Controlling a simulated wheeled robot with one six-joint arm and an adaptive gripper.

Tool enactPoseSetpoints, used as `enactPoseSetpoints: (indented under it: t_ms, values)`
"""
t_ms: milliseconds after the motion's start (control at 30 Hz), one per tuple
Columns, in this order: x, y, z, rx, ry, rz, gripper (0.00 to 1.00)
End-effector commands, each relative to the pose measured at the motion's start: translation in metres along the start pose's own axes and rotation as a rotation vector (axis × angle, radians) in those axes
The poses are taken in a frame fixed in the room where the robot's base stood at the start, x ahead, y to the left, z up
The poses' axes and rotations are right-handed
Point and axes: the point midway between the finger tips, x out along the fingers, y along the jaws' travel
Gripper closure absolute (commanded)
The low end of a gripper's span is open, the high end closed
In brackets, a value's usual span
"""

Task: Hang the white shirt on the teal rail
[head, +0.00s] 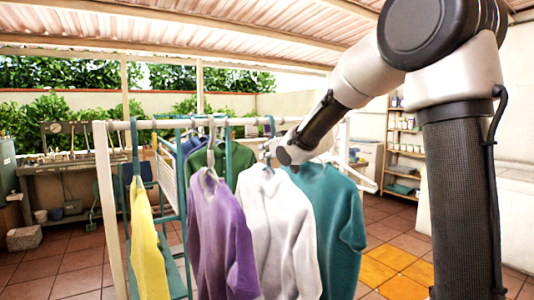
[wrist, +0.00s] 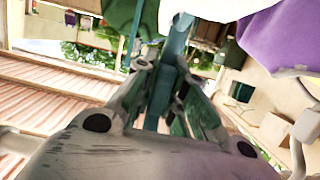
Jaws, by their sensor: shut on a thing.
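The white shirt (head: 270,225) hangs from a teal hanger (head: 270,126) whose hook is up at the white front rail (head: 165,124); I cannot tell whether it rests on it. My gripper (head: 273,151) is at the shirt's neck. In the wrist view my gripper (wrist: 162,78) is shut on the teal hanger (wrist: 178,40), with the white shirt (wrist: 205,8) beyond it at the top. The teal rail belongs to a teal rack (head: 182,195) behind the front rail, partly hidden by clothes.
A purple shirt (head: 222,235) hangs close on the left and a teal shirt (head: 335,215) close on the right. A yellow shirt (head: 145,235) hangs further left. Dark green clothing (head: 240,160) hangs behind. Shelves (head: 403,150) stand at the right; tiled floor (head: 395,255) is open there.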

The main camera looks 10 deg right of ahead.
Motion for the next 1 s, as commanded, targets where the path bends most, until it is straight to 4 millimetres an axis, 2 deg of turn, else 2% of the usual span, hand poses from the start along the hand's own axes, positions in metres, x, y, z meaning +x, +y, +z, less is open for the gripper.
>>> enactPoseSetpoints:
  t_ms: [633, 1000]
  values:
    - [-0.007, 0.0, -0.029, -0.001, 0.002, 0.0, 1.0]
    - [-0.012, 0.0, -0.029, 0.0, 0.002, 0.0, 1.0]
